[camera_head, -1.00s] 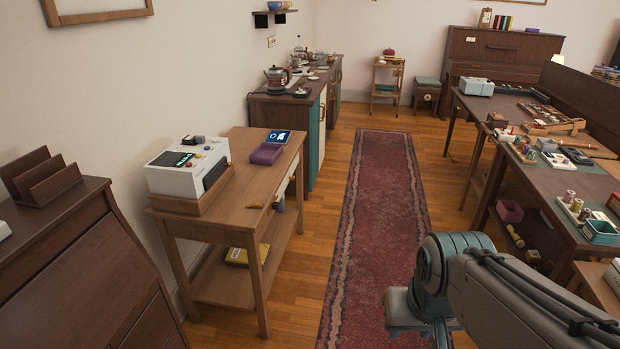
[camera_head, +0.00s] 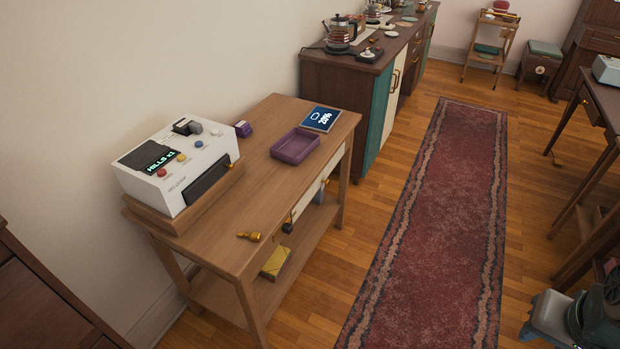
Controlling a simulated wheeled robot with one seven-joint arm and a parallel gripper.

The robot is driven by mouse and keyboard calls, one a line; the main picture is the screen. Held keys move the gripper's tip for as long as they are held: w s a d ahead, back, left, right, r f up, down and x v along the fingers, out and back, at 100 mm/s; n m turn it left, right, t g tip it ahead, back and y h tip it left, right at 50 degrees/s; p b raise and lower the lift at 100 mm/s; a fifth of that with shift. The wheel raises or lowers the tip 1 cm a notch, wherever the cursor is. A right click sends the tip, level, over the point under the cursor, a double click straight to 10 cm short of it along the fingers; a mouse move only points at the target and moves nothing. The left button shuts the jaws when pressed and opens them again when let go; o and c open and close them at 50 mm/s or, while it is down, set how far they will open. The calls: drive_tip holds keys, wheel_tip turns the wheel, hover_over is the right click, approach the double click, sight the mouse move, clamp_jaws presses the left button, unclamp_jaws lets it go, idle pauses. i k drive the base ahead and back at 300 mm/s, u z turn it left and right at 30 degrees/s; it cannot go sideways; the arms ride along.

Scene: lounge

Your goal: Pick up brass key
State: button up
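A small brass-coloured object (camera_head: 249,236) lies on the front part of the wooden side table (camera_head: 222,238), near its front edge. It fits the brass key, but it is too small to make out its exact shape. Nothing touches it. Part of my arm shows at the lower right corner, well away to the right of the table. The fingers of my gripper do not show.
A white device (camera_head: 178,165) with a green display stands on the table's left. A yellow item (camera_head: 275,262) is on the lower shelf. A red runner (camera_head: 440,200) lies clear on the right.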

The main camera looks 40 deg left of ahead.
sight(254, 235)
drive_tip(key=u, duration=0.55)
drive_tip(key=i, duration=1.1)
drive_tip(key=u, duration=1.4)
drive_tip(key=i, duration=0.4)
drive_tip(key=u, duration=0.25)
